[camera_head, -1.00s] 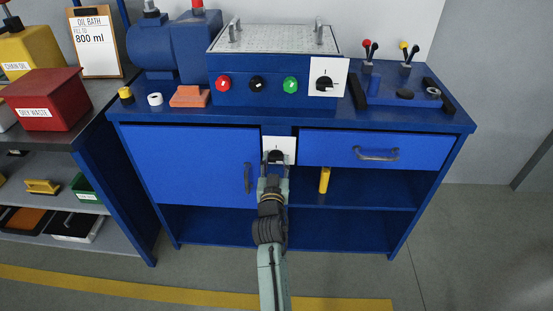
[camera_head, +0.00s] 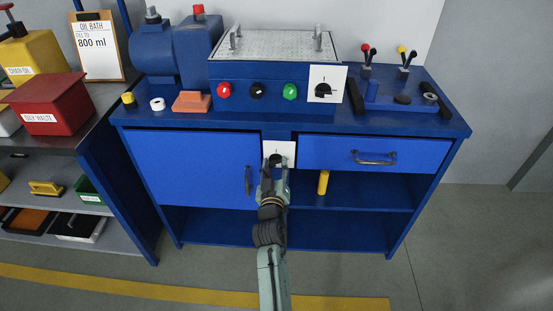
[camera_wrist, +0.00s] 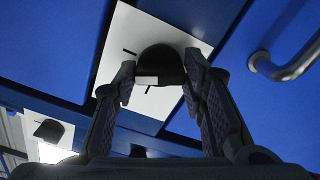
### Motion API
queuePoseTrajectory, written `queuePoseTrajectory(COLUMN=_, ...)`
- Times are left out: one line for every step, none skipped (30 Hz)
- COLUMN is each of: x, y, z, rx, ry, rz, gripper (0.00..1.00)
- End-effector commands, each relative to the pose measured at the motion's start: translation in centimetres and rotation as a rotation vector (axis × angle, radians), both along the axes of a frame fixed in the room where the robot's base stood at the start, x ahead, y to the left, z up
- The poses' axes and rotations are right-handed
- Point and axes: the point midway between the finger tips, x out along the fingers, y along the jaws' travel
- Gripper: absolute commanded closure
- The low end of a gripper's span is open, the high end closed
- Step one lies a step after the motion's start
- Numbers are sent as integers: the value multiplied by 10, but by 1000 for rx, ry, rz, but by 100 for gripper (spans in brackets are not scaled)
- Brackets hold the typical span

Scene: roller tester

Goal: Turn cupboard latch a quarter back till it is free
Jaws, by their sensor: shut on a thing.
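The cupboard latch is a black knob (camera_wrist: 161,66) on a white plate (camera_wrist: 130,40), between the fingers of my gripper (camera_wrist: 158,78) in the wrist view. My gripper is shut on the knob, one finger on each side. A white mark shows on the knob and thin black marks on the plate. In the head view, the latch plate (camera_head: 280,148) sits between the cupboard door (camera_head: 190,165) and the drawer (camera_head: 375,153), and my gripper (camera_head: 275,170) covers the lower part of the knob. The door lies flat with the front.
The cupboard door's handle (camera_head: 248,181) is just left of my gripper. The drawer handle (camera_head: 374,158) stands out to the right. A yellow cylinder (camera_head: 323,182) stands on the open shelf right of my gripper. A similar dial plate (camera_head: 326,84) is above on the machine.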

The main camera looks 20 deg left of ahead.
Motion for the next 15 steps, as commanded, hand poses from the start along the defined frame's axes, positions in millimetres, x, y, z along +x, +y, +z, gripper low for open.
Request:
queuePoseTrajectory(x=0, y=1, z=2, rx=-30, ry=-8, rz=1, gripper=100)
queuePoseTrajectory(x=0, y=1, z=2, rx=-46, ry=-13, rz=1, gripper=100)
queuePoseTrajectory(x=0, y=1, z=2, rx=-63, ry=-19, rz=1, gripper=100)
queuePoseTrajectory(x=0, y=1, z=1, rx=-73, ry=-22, rz=1, gripper=100)
queuePoseTrajectory(x=0, y=1, z=1, rx=-81, ry=-24, rz=1, gripper=100)
queuePoseTrajectory(x=0, y=1, z=1, rx=-85, ry=-26, rz=2, gripper=100)
queuePoseTrajectory(x=0, y=1, z=1, rx=-87, ry=-27, rz=2, gripper=100)
queuePoseTrajectory(x=0, y=1, z=0, rx=-87, ry=-27, rz=2, gripper=100)
queuePoseTrajectory(x=0, y=1, z=0, rx=-87, ry=-27, rz=2, gripper=100)
queuePoseTrajectory(x=0, y=1, z=0, rx=-86, ry=-26, rz=2, gripper=100)
queuePoseTrajectory(x=0, y=1, z=0, rx=-86, ry=-26, rz=2, gripper=100)
queuePoseTrajectory(x=0, y=1, z=0, rx=-86, ry=-26, rz=2, gripper=100)
queuePoseTrajectory(x=0, y=1, z=0, rx=-86, ry=-26, rz=2, gripper=100)
queuePoseTrajectory(x=0, y=1, z=1, rx=-87, ry=-27, rz=2, gripper=100)
queuePoseTrajectory(x=0, y=1, z=1, rx=-93, ry=-28, rz=2, gripper=100)
